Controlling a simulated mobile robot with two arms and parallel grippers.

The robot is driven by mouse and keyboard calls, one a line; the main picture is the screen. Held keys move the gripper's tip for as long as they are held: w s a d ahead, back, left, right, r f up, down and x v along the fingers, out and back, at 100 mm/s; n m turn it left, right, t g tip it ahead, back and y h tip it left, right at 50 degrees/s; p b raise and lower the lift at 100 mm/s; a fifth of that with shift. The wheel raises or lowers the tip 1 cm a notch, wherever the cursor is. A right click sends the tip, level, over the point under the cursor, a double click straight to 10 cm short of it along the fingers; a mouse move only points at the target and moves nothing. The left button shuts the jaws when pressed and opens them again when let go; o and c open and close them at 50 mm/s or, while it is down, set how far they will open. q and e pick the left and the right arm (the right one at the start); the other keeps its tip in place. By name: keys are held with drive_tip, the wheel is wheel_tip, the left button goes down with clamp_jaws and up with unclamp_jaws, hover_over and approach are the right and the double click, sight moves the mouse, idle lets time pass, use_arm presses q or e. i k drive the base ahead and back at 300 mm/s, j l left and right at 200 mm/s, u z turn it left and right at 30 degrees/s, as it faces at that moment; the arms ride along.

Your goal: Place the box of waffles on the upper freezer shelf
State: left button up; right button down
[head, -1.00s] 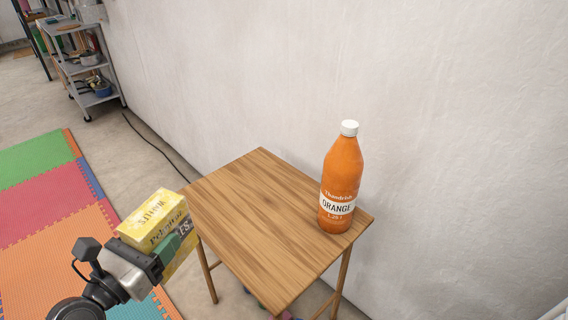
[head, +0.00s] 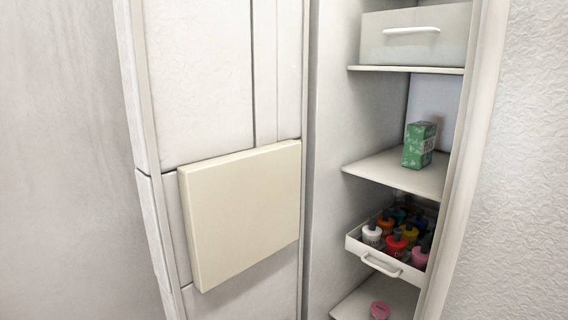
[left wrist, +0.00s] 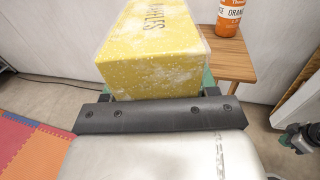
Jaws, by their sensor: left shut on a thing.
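The yellow box of waffles (left wrist: 150,62) fills the upper middle of the left wrist view, tilted, with dark lettering on its top. My left gripper (left wrist: 160,95) is shut on it; the fingers are mostly hidden behind the box. In the head view, an open white compartment on the right has an upper shelf (head: 420,69) and a middle shelf (head: 400,172). I cannot tell whether this is the freezer. What looks like my right gripper (left wrist: 299,138) shows at the right edge of the left wrist view; its jaws are unclear.
A white bin (head: 415,45) fills the upper shelf. A green box (head: 419,146) stands on the middle shelf. Below is a pull-out tray (head: 381,263) of several bottles. A cream panel (head: 240,213) juts out left. In the left wrist view, an orange bottle (left wrist: 230,16) stands on a wooden table (left wrist: 232,62).

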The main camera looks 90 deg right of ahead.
sight(389, 172)
drive_tip(key=z, duration=2.1)
